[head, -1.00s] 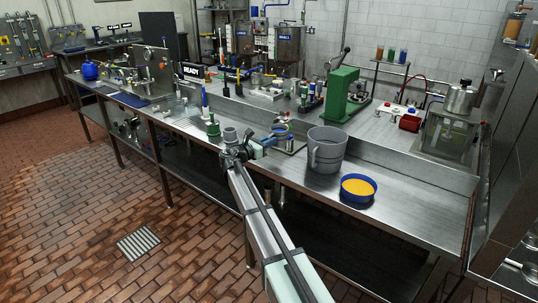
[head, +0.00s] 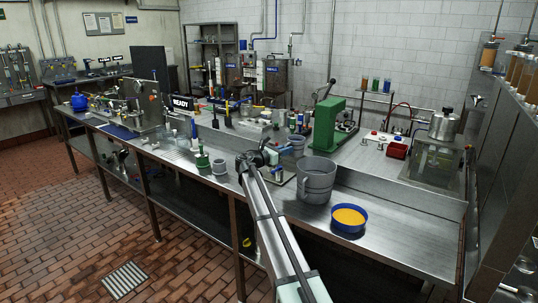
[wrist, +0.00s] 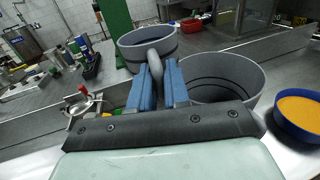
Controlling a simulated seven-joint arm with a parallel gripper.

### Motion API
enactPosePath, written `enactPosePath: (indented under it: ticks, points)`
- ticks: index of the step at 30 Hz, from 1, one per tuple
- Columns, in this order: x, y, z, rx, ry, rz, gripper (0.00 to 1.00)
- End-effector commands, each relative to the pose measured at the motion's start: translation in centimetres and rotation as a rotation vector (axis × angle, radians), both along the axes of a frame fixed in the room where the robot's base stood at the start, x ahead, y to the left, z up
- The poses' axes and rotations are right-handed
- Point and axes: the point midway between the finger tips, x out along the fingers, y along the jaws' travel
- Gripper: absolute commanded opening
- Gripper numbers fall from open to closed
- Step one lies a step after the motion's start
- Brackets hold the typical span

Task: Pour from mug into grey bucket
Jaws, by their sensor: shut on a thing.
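My gripper (wrist: 160,85) is shut on the handle of a grey mug (wrist: 142,56), with a blue finger on each side of the handle. The mug looks roughly upright in the wrist view, and its contents cannot be made out. In the head view the mug (head: 295,144) is beyond the dark wrist, raised above the bench, up and left of the grey bucket. The grey bucket (head: 314,185) stands upright on the steel bench, larger than the mug and with a side handle. In the wrist view the bucket (wrist: 240,75) is just right of the fingers, its mouth open upward.
A blue dish of orange-yellow material (head: 347,231) sits right of the bucket. A green press (head: 328,125) stands behind. A small grey cup (head: 219,167) and a green-based bottle (head: 202,161) stand left. The bench right of the dish is clear.

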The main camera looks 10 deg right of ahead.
Motion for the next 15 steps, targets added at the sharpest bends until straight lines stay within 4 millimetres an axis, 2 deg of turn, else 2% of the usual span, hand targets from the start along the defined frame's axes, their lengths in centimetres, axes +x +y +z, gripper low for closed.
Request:
enactPosePath:
  ticks: [1, 4, 6, 11, 15]
  points:
    - [1.2, -1.4, 0.0, -0.002, 0.001, -0.033, 0.00]
    - [2.4, -3.8, -0.2, -0.003, 0.004, -0.119, 0.00]
    - [2.6, -4.3, -0.2, -0.002, 0.003, -0.179, 0.00]
    - [1.7, -4.7, -0.2, 0.001, -0.004, -0.296, 0.00]
    - [0.1, -5.0, -0.2, 0.003, -0.012, -0.377, 0.00]
